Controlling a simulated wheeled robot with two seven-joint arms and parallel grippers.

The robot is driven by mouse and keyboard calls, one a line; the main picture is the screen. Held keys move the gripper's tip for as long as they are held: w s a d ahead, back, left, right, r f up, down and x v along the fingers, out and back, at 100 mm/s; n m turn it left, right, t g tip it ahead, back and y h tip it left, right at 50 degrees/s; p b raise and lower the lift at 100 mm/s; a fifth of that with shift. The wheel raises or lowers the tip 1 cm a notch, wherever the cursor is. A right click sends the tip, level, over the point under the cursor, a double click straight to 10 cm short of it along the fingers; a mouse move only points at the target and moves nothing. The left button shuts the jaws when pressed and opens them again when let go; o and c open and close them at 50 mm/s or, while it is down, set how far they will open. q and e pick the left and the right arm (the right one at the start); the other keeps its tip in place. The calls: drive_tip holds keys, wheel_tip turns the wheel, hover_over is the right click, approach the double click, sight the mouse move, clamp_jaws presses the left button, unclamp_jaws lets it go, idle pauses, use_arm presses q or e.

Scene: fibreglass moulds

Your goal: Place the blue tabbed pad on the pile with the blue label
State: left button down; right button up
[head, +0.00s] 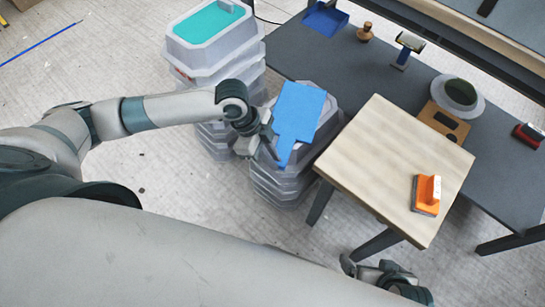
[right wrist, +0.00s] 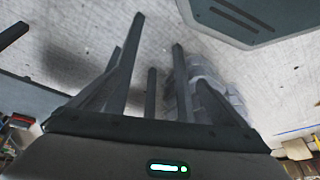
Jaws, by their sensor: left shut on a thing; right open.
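The blue tabbed pad (head: 301,108) is in the head view, with its narrow tab toward me. My left gripper (head: 269,146) is shut on the pad near its tab. The pad is above a pile of grey moulds (head: 284,184) and hides most of its top; I cannot tell whether it touches. No blue label shows on this pile. Another pile (head: 216,52) on the left has a teal top and a small reddish mark on its side; my left arm partly hides it. My right gripper (head: 385,277) is open and empty at the bottom; its fingers also show in the right wrist view (right wrist: 150,85).
A wooden-topped table (head: 385,150) beside the middle pile holds an orange-handled block (head: 427,194). Floor at the left is mostly clear.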

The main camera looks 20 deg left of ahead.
use_arm(q)
drive_tip(key=shift+f, duration=0.1)
drive_tip(key=c, duration=1.8)
unclamp_jaws()
use_arm(e)
drive_tip(key=shift+w+d+r, duration=0.1)
drive_tip(key=shift+w, duration=0.3)
drive_tip(key=shift+w, duration=0.1)
use_arm(q)
drive_tip(key=shift+a+r, duration=0.25)
drive_tip(key=shift+r, duration=0.4)
drive_tip(key=shift+p+v, duration=0.8)
drive_tip(key=shift+v, duration=4.6)
use_arm(e)
drive_tip(key=shift+s+d+g+h, duration=0.4)
drive_tip(key=shift+s+d+g, duration=0.1)
drive_tip(key=shift+s+d, duration=0.5)
